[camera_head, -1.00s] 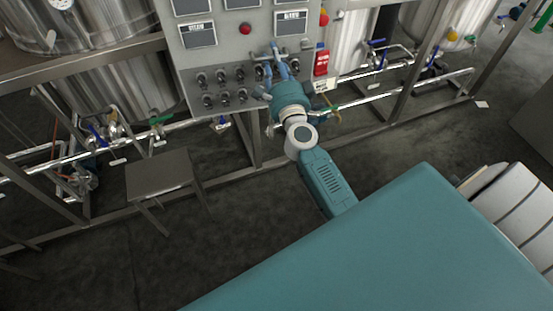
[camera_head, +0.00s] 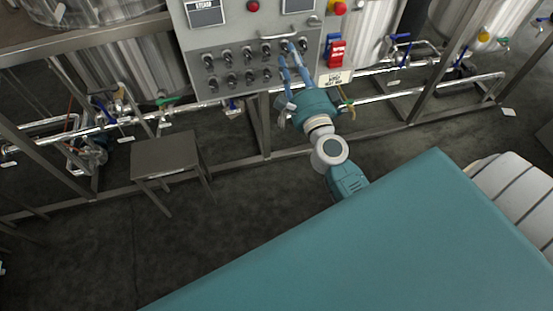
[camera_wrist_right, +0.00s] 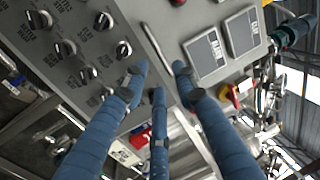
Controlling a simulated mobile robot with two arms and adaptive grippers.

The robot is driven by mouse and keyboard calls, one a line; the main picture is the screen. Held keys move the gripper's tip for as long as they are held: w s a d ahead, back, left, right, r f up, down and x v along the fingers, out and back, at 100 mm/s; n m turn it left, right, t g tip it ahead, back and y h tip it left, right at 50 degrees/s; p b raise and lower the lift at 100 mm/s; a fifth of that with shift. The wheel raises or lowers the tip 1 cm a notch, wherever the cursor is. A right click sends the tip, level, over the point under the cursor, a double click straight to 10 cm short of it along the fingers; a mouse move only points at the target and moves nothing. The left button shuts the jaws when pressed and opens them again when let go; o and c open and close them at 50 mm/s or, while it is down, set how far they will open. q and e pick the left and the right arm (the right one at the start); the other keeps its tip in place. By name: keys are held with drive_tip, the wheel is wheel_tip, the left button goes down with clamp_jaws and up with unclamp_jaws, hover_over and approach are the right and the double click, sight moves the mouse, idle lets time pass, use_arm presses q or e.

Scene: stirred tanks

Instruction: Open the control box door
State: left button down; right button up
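The grey control box (camera_head: 228,39) stands at the top middle of the head view. Its front has rows of black knobs and a silver bar handle (camera_head: 278,36), and no gap shows at the door. The handle also shows in the wrist view (camera_wrist_right: 156,46). My right gripper (camera_head: 290,48) has its blue fingers pointing at the box, by the right end of the handle. In the wrist view, the fingers (camera_wrist_right: 158,72) are spread with the handle beyond and between their tips. Contact cannot be told. My left gripper is out of view.
A red switch (camera_head: 336,52) and a red emergency button (camera_head: 338,8) are on the right side of the box. Pipes with valves (camera_head: 400,88) run below. A small metal table (camera_head: 165,155) stands left on the open dark floor.

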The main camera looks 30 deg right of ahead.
drive_tip(key=s+a+f+n+g+y, duration=0.1)
drive_tip(key=s+a+f+n+g, duration=0.1)
drive_tip(key=f, duration=0.8)
drive_tip(key=s+a+f+n+g+y, duration=0.1)
drive_tip(key=f+n, duration=0.4)
drive_tip(key=f, duration=0.6)
drive_tip(key=s+a+f+n+g+y+p, duration=0.1)
drive_tip(key=a+f, duration=0.4)
drive_tip(key=f, duration=0.5)
drive_tip(key=shift+s+a+f+n+g+y, duration=0.2)
drive_tip(key=shift+s+n+g+y, duration=0.4)
drive_tip(key=shift+s+n+g, duration=0.5)
drive_tip(key=shift+s, duration=0.15)
drive_tip(key=shift+o, duration=0.8)
